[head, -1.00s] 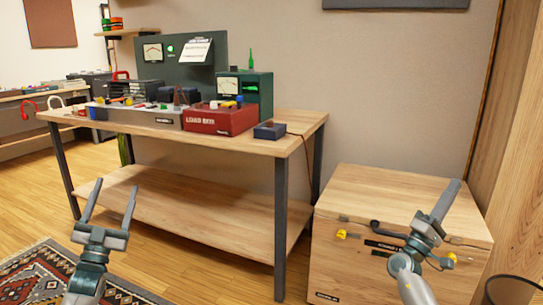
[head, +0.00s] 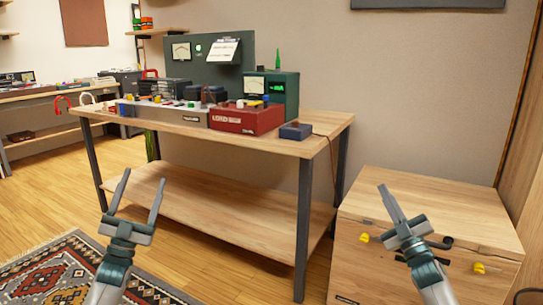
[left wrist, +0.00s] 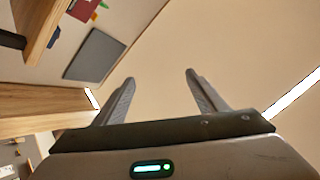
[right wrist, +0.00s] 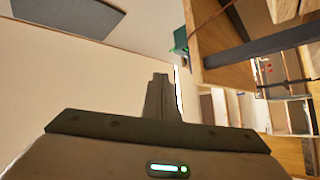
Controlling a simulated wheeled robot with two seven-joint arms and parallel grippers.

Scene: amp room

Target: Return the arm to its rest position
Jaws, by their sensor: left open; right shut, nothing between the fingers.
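My left gripper (head: 138,200) is open and empty, fingers pointing up, in front of the workbench's left part in the head view. Its two fingers (left wrist: 160,95) stand wide apart in the left wrist view with nothing between them. My right gripper (head: 385,190) is shut and empty, its fingers together and pointing up, in front of the wooden chest in the head view. The shut fingers (right wrist: 162,98) also show in the right wrist view. Both arms come up from the bottom of the head view and touch nothing that I can see.
A wooden workbench (head: 230,195) holds a red box (head: 246,119), a green meter unit (head: 275,92) and a small dark box (head: 296,131). A wooden chest (head: 440,215) stands at the right. A patterned rug (head: 60,270) lies at the lower left.

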